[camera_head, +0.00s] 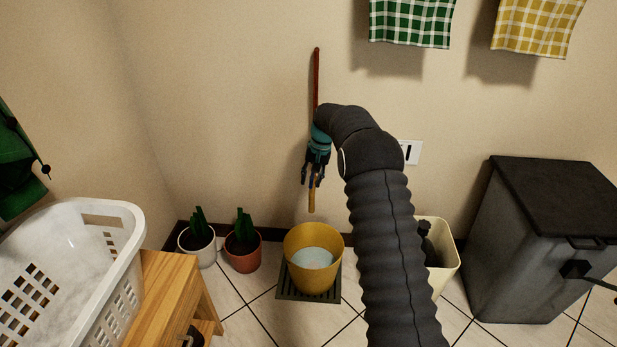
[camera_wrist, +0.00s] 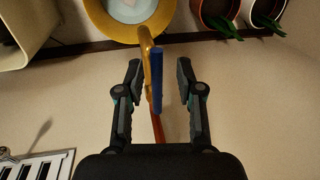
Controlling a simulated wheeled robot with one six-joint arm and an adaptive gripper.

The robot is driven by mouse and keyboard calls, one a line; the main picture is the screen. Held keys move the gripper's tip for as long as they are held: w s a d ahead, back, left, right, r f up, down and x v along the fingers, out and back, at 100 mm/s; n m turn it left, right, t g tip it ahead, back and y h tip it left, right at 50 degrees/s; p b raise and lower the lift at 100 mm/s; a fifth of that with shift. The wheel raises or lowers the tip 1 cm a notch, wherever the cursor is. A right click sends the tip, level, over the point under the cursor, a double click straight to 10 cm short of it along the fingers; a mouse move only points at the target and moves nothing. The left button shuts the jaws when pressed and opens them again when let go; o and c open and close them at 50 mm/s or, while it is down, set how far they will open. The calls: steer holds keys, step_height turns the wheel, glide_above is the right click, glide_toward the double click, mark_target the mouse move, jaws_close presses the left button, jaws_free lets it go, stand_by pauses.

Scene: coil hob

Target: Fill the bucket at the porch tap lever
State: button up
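The yellow bucket (camera_head: 297,284) stands upright on a dark floor grate (camera_head: 288,295), with pale water (camera_head: 312,258) in it. Its rim and water also show at the top of the wrist view (camera_wrist: 96,14). The brass tap spout (camera_head: 311,201) points down above the bucket; I see no stream from it. A red pipe (camera_head: 316,75) runs up the wall. The blue tap lever (camera_wrist: 157,85) lies between my gripper's fingers in the wrist view, with a gap on each side. My gripper (camera_head: 312,182) is open at the tap and hides the lever in the head view.
Two potted plants, one white (camera_head: 196,247) and one terracotta (camera_head: 243,252), stand left of the bucket. A wooden stool (camera_head: 165,290) and white laundry basket (camera_head: 90,230) are at front left. A cream bin (camera_head: 445,255) and dark grey cabinet (camera_head: 530,260) stand right.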

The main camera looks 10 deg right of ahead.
steer(key=shift+d+r, duration=0.15)
steer(key=shift+d, duration=0.15)
step_height(320, 180, up, 12)
steer(key=d, duration=0.2)
steer(key=shift+s+d, duration=0.15)
steer(key=shift+s, duration=0.1)
